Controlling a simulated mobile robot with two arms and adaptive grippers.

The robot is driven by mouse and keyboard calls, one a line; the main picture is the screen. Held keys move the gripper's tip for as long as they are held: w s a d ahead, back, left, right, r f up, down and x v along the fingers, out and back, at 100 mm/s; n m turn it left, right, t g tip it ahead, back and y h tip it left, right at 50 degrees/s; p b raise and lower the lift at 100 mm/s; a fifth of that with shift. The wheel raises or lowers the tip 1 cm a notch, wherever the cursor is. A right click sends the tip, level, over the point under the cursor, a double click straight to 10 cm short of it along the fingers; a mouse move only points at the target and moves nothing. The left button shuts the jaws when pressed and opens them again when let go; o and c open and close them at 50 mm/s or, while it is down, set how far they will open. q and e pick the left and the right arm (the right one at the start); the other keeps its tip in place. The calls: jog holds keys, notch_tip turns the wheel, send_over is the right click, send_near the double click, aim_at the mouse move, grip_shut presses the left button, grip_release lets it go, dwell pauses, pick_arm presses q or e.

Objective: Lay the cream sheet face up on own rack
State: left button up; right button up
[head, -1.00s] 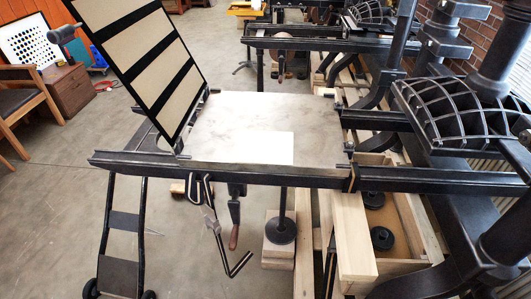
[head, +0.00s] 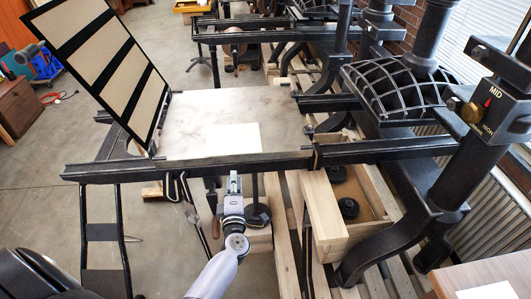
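A pale, near-white sheet (head: 233,139) lies flat on the grey bed (head: 190,115) of the nearest hand press, by its front edge. Another pale sheet (head: 487,291) shows partly on a wooden surface at the bottom right, cut off by the picture edge. I cannot tell for sure which one is the cream sheet, or which side of either is the face. My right gripper is out of view. No rack is clearly seen.
The hinged frame (head: 95,60) with dark and cream bands stands raised at the bed's left. The black front rail (head: 200,165) crosses above my gripper. A wooden box (head: 345,215) and the press's dark uprights fill the right. Open floor (head: 45,210) lies left.

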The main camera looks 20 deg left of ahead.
pick_arm(q)
jog(key=shift+n, duration=0.5)
jog(key=x, duration=0.3)
jog(key=b+x, duration=0.1)
jog(key=x, duration=0.1)
jog(key=r+b+x, duration=0.1)
jog(key=x, duration=0.2)
jog(key=shift+w+r, duration=0.1)
jog(key=shift+w, duration=0.3)
jog(key=shift+x, duration=0.9)
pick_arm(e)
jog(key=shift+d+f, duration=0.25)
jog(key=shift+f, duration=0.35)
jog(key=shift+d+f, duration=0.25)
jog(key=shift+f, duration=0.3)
pick_arm(q)
grip_shut()
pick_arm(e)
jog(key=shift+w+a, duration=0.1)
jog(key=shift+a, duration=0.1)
